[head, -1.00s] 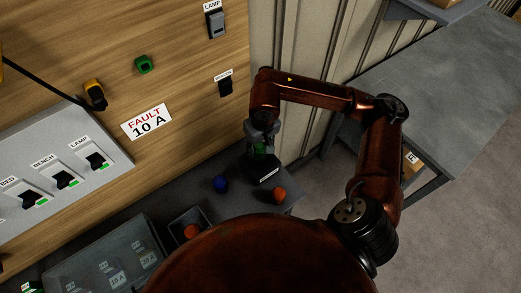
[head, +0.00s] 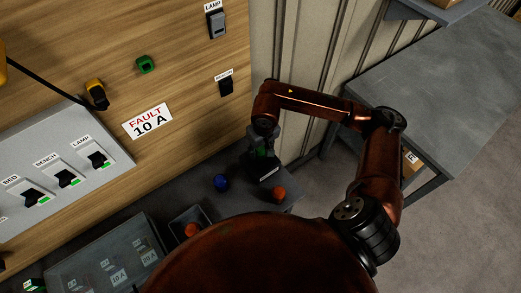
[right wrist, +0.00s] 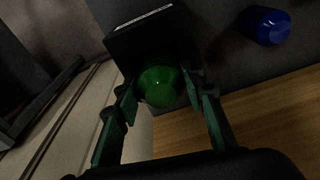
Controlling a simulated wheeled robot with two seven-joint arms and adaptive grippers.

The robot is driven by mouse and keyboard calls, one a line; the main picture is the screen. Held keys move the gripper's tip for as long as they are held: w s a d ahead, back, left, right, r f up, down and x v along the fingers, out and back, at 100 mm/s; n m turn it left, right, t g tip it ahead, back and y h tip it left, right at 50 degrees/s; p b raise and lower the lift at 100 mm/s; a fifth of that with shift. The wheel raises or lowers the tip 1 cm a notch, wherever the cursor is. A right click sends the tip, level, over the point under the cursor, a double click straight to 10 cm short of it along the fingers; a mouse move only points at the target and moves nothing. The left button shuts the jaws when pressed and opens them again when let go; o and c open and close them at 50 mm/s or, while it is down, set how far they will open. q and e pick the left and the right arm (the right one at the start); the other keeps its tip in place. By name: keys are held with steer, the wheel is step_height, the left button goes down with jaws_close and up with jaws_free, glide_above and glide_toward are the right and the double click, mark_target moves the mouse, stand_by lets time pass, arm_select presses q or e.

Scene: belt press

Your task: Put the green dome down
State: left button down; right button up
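The green dome (right wrist: 163,85) sits between the two fingertips of my right gripper (right wrist: 163,92) in the right wrist view. The fingers are close on both its sides, and I read them as shut on it. In the head view my right gripper (head: 262,142) points down over a black box (head: 264,168) with a white label, at the back of the grey bench. The box shows just beyond the dome in the right wrist view (right wrist: 150,38). Whether the dome touches the box is hidden. My left gripper is not in view.
A blue dome (head: 221,182) stands left of the black box, and an orange one (head: 279,194) in front of it. A small tray (head: 203,217) holds another orange piece. A wooden panel (head: 190,100) with switches rises behind. A grey table (head: 450,90) is at right.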

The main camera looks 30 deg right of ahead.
steer(key=o, duration=0.5)
steer(key=shift+c, duration=0.2)
steer(key=shift+r, duration=0.1)
steer(key=shift+r+p, duration=0.25)
steer(key=shift+p, duration=0.05)
step_height(320, 180, up, 12)
steer(key=s+b, duration=0.1)
steer(key=shift+s+f, duration=0.25)
